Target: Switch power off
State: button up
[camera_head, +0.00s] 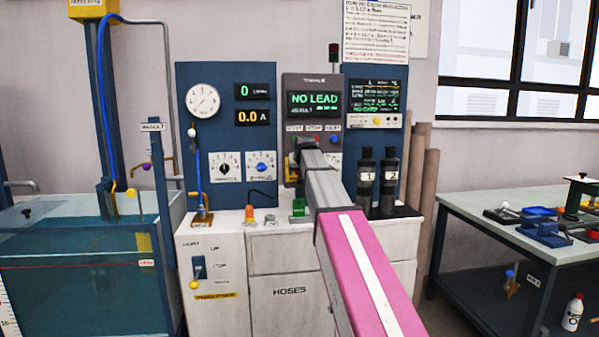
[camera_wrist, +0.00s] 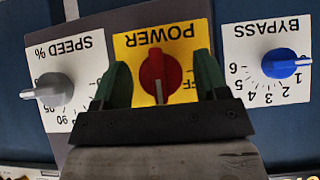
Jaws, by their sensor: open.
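In the upside-down wrist view, a red power knob (camera_wrist: 153,72) sits on a yellow plate (camera_wrist: 135,40) labelled POWER. Its pale pointer mark points down in the picture. The end of an OFF label shows to its lower right, partly hidden by a finger. My gripper (camera_wrist: 160,68) is open, with one green finger on each side of the knob. I cannot tell whether either finger touches it. In the head view, my gripper (camera_head: 299,151) is at the panel's middle column and my arm hides the knob. The display (camera_head: 314,103) above reads NO LEAD.
The grey speed knob (camera_wrist: 55,89) and blue bypass knob (camera_wrist: 280,63) flank the power plate. Two black cylinders (camera_head: 366,175) stand right of my arm. A water tank (camera_head: 85,270) is at left, and a workbench (camera_head: 500,215) with small items is at right.

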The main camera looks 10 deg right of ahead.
jog(key=c, duration=0.9)
jog(key=shift+o, duration=0.2)
jog(key=shift+a+n+h, duration=0.15)
jog(key=shift+n+h, duration=0.55)
jog(key=shift+h, duration=0.5)
jog(key=n+h, duration=0.2)
jog(key=h, duration=0.2)
jog(key=shift+a+t, duration=0.1)
jog(key=shift+t, duration=0.3)
jog(key=n+t+h, duration=0.1)
jog(key=n+h, duration=0.1)
jog(key=h, duration=0.1)
jog(key=shift+f+n, duration=0.15)
jog(key=shift+n, duration=0.15)
jog(key=n+t+h, duration=0.1)
jog(key=n+h, duration=0.2)
jog(key=shift+f+t, duration=0.1)
jog(key=shift+t, duration=0.3)
jog(key=o, duration=0.9)
jog(key=shift+c, duration=0.2)
